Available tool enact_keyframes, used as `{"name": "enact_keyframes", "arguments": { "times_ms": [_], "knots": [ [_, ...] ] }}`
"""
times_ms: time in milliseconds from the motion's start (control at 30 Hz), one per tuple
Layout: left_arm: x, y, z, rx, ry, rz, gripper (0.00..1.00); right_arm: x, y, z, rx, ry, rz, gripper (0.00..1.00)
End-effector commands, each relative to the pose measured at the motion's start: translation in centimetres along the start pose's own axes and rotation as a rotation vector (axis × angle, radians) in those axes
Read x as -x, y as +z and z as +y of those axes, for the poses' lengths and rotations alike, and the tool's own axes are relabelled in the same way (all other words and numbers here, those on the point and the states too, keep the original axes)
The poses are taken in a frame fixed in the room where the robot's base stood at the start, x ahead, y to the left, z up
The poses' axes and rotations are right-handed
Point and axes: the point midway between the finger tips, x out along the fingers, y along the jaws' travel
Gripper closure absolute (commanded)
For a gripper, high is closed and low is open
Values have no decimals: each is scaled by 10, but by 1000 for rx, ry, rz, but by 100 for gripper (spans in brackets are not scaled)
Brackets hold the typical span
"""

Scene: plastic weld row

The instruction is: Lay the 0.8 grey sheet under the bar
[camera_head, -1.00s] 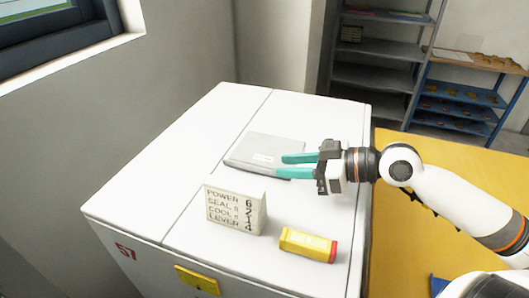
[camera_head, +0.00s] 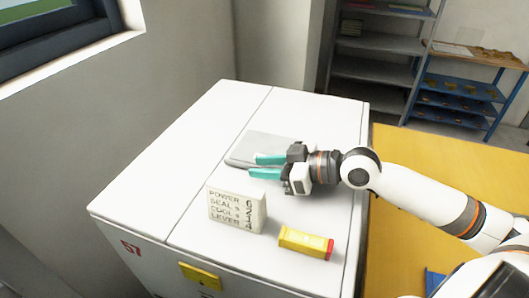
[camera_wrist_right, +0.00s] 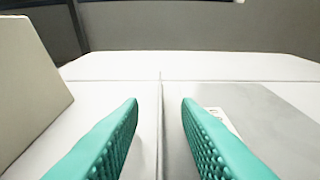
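A flat grey sheet (camera_head: 270,145) with a small white label lies on top of a white cabinet (camera_head: 200,150). In the right wrist view, the grey sheet (camera_wrist_right: 268,125) lies to the right, partly hidden by the right finger. I cannot make out a bar, nor read a thickness on the label. My left gripper is not in view.
A yellow and red block (camera_head: 305,243) lies near the front. The cabinet's left side is clear. Shelves (camera_head: 375,70) stand behind.

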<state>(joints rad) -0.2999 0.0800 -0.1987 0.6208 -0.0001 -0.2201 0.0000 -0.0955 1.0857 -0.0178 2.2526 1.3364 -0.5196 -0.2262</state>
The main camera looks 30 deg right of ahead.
Motion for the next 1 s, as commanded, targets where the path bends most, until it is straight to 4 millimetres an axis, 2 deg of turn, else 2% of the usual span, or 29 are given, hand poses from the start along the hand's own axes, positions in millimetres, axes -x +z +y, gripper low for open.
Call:
{"name": "enact_keyframes", "arguments": {
  "times_ms": [133,300,633,733,867,1000],
  "knots": [
    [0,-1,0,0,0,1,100,0,0,0,0,0,1,72],
    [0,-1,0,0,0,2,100,0,0,0,0,0,1,100],
    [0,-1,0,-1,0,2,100,0,0,0,1,-1,0,100],
    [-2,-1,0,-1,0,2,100,2,6,-1,3,-1,-1,100],
    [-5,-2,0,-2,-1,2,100,8,25,0,9,-2,-2,100],
    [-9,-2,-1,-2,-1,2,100,17,54,-1,10,-3,-2,100]
  ]
}}
